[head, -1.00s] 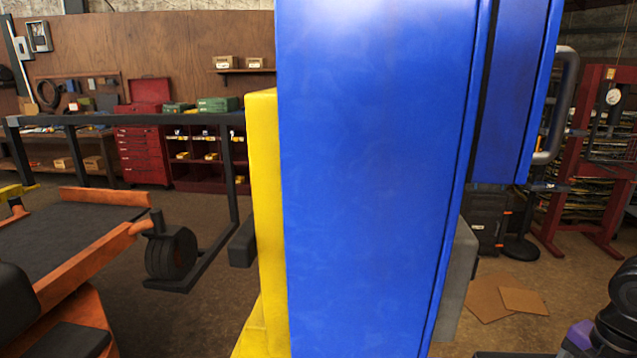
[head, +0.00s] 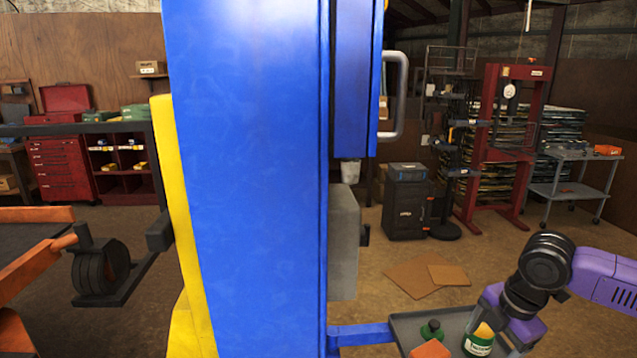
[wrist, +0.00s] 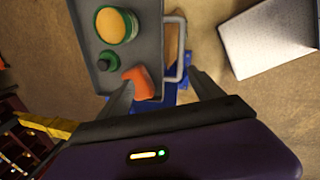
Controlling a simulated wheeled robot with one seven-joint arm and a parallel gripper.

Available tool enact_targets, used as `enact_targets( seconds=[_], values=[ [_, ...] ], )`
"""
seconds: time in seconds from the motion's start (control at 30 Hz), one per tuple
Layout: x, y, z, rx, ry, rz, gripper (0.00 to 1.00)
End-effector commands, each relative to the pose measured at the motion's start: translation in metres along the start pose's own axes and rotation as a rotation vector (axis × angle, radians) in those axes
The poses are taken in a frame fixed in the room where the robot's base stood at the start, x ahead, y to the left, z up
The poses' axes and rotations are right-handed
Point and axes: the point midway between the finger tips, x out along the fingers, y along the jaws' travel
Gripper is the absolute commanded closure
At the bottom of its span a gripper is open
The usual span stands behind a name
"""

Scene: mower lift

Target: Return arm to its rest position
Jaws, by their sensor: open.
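My purple arm (head: 610,278), with its black joint, reaches in from the right edge of the head view, over a grey tray. My gripper (wrist: 160,80) shows in the wrist view with its two dark fingers spread apart and nothing held between them. It hangs near the tray's end, and an orange block (wrist: 139,82) lies close to the left finger. The fingertips are not clearly visible in the head view.
A tall blue lift post (head: 245,180) fills the middle left. The grey tray (head: 405,328) on a blue arm carries a can (head: 479,340), a small green bottle (head: 432,331) and the orange block (head: 430,349). Cardboard (head: 415,275) lies on open floor behind.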

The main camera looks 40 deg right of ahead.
Motion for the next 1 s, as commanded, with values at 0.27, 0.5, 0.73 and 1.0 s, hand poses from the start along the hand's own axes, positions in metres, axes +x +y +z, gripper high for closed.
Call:
enact_targets(
  seconds=[0.27,0.5,0.73,1.0],
  values=[
    [0.027,0.02,-0.022,0.104,0.022,0.2,0.24],
    [0.073,-0.03,-0.047,0.259,0.161,0.395,0.24],
    [0.09,-0.151,-0.127,0.483,0.495,0.485,0.24],
    [0.043,-0.251,-0.247,0.768,0.888,0.523,0.24]
  ],
)
